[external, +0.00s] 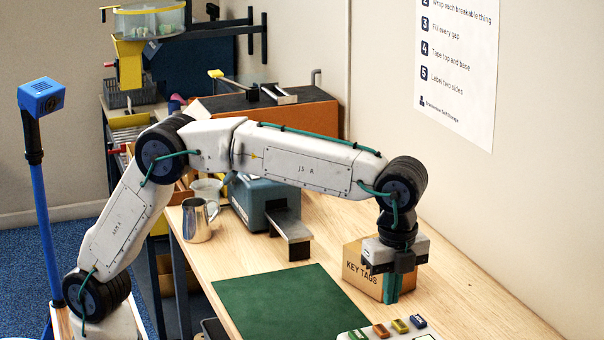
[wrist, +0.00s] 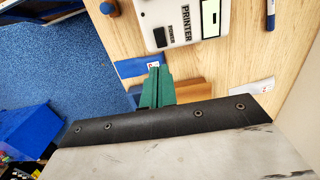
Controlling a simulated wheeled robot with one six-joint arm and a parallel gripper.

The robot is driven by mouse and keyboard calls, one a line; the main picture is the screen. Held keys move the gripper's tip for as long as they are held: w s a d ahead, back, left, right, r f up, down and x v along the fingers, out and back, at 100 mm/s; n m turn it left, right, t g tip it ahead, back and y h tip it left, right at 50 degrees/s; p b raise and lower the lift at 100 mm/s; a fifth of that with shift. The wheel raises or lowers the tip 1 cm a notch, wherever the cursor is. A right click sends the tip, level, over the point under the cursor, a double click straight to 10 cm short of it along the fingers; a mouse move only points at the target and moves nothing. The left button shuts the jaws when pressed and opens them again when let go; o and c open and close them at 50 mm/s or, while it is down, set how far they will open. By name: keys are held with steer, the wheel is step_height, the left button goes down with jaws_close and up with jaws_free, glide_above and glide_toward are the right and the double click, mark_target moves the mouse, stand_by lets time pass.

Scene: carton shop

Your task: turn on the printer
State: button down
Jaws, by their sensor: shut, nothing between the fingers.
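The printer (wrist: 185,45) is a white device at the top of the wrist view, marked PRINTER. It has a black switch (wrist: 159,37) beside the word POWER, and a pale green screen (wrist: 210,15) with a dark frame. I cannot tell the switch's position. My gripper (wrist: 155,72) has green fingers, shut and empty, pointing toward the printer and apart from its switch in the picture. I cannot clearly identify the printer in that view.
A white item (external: 358,336) with coloured pieces is cut off at the bottom. A metal jug (external: 197,220) and a blue-grey device (external: 262,195) stand farther back.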

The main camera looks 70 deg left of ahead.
steer(key=shift+r+y, duration=0.1)
steer(key=shift+y, duration=0.5)
steer(key=f, duration=0.4)
steer(key=a+f, duration=0.1)
steer(key=f, duration=0.9)
steer(key=shift+a, duration=0.4)
steer(key=shift+a+f+h, duration=0.25)
steer(key=shift+h, duration=0.15)
steer(key=shift+d, duration=0.1)
